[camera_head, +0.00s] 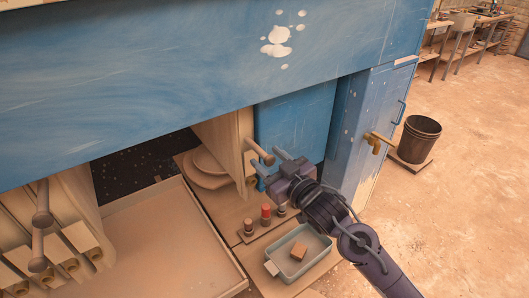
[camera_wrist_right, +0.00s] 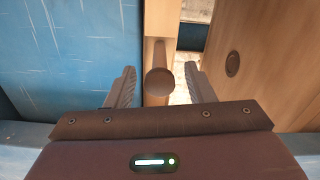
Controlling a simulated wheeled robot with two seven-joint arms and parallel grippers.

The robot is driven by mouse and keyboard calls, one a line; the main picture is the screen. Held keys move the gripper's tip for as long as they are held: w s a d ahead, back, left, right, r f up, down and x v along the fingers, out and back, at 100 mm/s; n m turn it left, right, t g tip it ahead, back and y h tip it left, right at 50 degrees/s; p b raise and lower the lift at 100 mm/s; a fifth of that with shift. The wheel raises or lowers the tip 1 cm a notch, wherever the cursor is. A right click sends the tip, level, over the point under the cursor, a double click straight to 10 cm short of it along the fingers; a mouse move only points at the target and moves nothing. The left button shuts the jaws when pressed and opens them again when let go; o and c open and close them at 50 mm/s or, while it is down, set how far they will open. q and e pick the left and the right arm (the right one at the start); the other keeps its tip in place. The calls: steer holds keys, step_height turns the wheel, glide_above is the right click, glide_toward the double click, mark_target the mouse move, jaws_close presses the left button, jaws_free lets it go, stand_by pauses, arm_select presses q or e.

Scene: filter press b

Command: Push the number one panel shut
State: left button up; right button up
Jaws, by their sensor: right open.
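No number is readable on any panel. A wooden panel (camera_head: 228,145) stands upright just left of the blue block (camera_head: 297,125), apart from the group of panels (camera_head: 65,235) at the far left. Its round wooden handle (camera_head: 260,153) sticks out toward me. My right gripper (camera_head: 270,165) is open at this handle. In the right wrist view the handle (camera_wrist_right: 158,86) lies between the two open fingers, with a gap on each side; whether they touch it cannot be told. My left gripper is out of view.
A wide blue beam (camera_head: 150,80) spans above. Below are a shallow wooden tray (camera_head: 225,270), small weights (camera_head: 265,213) and a grey-blue dish (camera_head: 320,245) holding a block. A brass tap (camera_head: 375,140) juts from the blue post, near a black bucket (camera_head: 418,140).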

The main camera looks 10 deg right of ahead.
steer(key=shift+x, duration=1.1)
jaws_close()
